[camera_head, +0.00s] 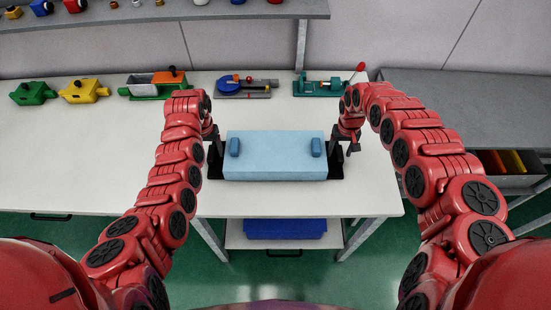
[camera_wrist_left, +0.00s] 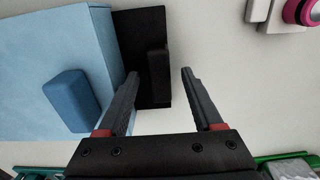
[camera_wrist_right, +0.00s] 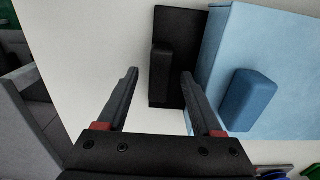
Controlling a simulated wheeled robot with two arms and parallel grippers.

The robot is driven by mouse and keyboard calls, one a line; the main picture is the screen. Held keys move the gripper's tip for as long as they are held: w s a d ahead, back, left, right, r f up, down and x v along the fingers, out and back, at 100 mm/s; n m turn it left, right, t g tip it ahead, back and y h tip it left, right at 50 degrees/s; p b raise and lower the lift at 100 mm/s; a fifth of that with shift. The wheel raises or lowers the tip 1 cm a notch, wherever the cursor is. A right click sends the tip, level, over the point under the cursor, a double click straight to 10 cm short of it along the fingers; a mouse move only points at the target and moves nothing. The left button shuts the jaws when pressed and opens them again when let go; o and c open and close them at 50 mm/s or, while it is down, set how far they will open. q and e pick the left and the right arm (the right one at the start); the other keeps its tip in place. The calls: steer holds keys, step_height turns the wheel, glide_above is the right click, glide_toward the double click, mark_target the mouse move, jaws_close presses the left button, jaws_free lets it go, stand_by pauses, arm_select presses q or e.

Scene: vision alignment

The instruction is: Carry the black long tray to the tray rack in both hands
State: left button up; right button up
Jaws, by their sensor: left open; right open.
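The black long tray (camera_head: 336,168) lies on the white table under a light blue box (camera_head: 275,160), which hides its middle. Only its black ends show, each with an upright black handle block. My left gripper (camera_head: 214,138) is open at the left end. In the left wrist view the handle (camera_wrist_left: 158,75) appears between its fingers (camera_wrist_left: 160,73). My right gripper (camera_head: 350,144) is open at the right end. In the right wrist view that handle (camera_wrist_right: 160,75) appears between its fingers (camera_wrist_right: 160,73). I cannot tell how far the fingertips are above the handles. No tray rack is clearly identifiable.
Green (camera_head: 34,93), yellow (camera_head: 84,92), blue (camera_head: 243,86) and teal (camera_head: 322,86) devices stand along the table's back. A grey bench (camera_head: 470,105) stands at the right, with coloured items below. A blue bin (camera_head: 285,229) sits under the table. The table's left part is clear.

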arm_select(q)
steer(key=shift+s+f, duration=0.15)
steer(key=shift+f, duration=0.3)
arm_select(e)
steer(key=shift+s+f, duration=0.15)
steer(key=shift+f, duration=0.3)
arm_select(q)
jaws_close()
arm_select(e)
jaws_close()
arm_select(q)
steer(key=shift+r, duration=0.1)
arm_select(e)
steer(key=shift+r, duration=0.1)
stand_by(0.4)
